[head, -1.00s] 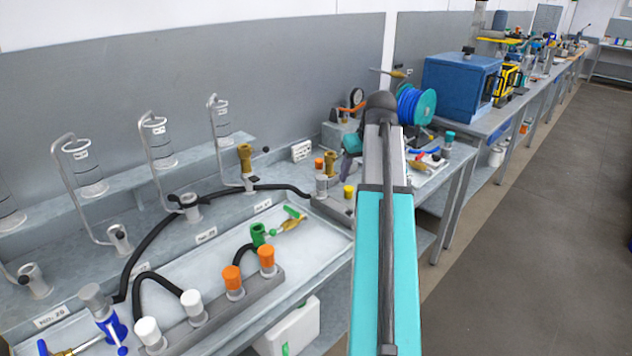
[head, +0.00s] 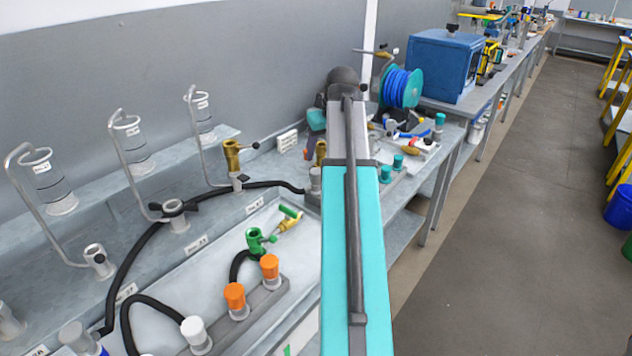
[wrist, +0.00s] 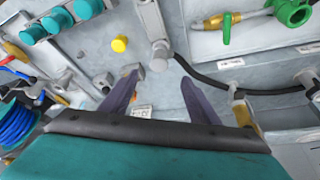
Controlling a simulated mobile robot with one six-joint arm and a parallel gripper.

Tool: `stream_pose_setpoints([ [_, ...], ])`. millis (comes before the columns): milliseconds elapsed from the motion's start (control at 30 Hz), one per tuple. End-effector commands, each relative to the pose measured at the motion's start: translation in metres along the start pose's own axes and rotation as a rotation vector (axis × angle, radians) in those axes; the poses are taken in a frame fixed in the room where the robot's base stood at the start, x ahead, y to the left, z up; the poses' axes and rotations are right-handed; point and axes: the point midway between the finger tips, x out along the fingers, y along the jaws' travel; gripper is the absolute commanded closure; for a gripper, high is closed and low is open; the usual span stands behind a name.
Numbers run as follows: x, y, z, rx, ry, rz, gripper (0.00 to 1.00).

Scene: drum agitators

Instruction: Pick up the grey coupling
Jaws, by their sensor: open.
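A grey cylindrical fitting (wrist: 158,56) at the end of the black hose, beyond my fingertips in the wrist view, looks like the grey coupling. In the head view a grey fitting (head: 315,180) at that hose end is partly hidden by my arm. Another grey cylinder (head: 72,335) tops a blue part at the lower left, so I cannot be sure which is the coupling. My gripper (wrist: 160,78) is open with nothing between its dark fingers; in the head view it is hidden behind my arm.
The black hose (wrist: 240,90) runs close by on the right. A yellow cap (wrist: 120,44) and several teal caps (wrist: 58,20) lie left. A brass valve (head: 232,155), green valve (head: 256,242) and orange caps (head: 269,268) stand on the bench.

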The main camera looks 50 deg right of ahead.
Motion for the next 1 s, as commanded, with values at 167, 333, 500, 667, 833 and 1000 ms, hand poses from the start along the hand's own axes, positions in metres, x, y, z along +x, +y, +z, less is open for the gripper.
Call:
stream_pose_setpoints([
  [167, 0.001, 0.003, 0.001, 0.003, 0.000, 0.001, 0.45],
  [333, 0.009, 0.003, 0.001, 0.004, -0.002, 0.001, 0.45],
  [500, 0.025, 0.003, 0.001, 0.004, -0.002, 0.001, 0.45],
  [667, 0.042, 0.004, 0.001, 0.004, -0.001, 0.001, 0.45],
  [833, 0.060, 0.004, 0.001, 0.004, -0.001, 0.001, 0.45],
  [1000, 0.077, 0.004, 0.001, 0.004, -0.001, 0.002, 0.45],
])
